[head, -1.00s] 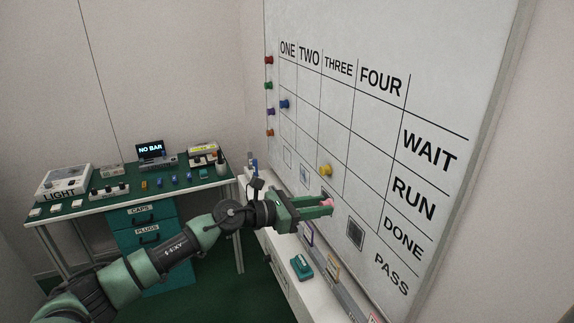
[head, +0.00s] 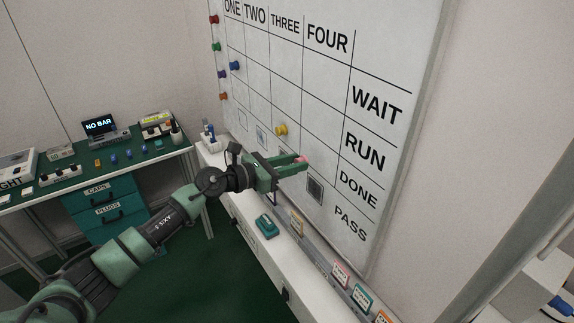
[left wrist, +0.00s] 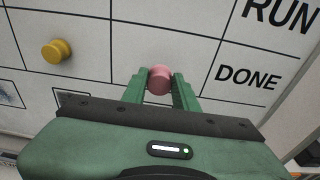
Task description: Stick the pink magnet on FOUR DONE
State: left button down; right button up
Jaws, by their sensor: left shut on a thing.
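The pink magnet (head: 303,160) is between the fingertips of my left gripper (head: 301,162), which is shut on it. In the left wrist view the pink magnet (left wrist: 159,79) shows in front of the FOUR column in the DONE row, left of the word DONE (left wrist: 248,77). I cannot tell whether it touches the whiteboard (head: 392,52). A yellow magnet (head: 281,130) is on the board one column to the left, also in the left wrist view (left wrist: 57,51). My right gripper is not in view.
Several other magnets, such as the blue one (head: 234,65), are at the board's left. A dark square (head: 315,189) is in the PASS row. A ledge below holds a teal eraser-like block (head: 266,226) and small cards (head: 341,272). A green-topped bench (head: 82,163) stands left.

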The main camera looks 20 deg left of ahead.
pick_arm(q)
jog(key=shift+r+x, duration=0.15)
jog(key=shift+x, duration=0.8)
jog(key=shift+r+x, duration=0.15)
jog(key=shift+x, duration=0.75)
jog(key=c, duration=1)
grip_release()
jog(key=shift+d, duration=0.1)
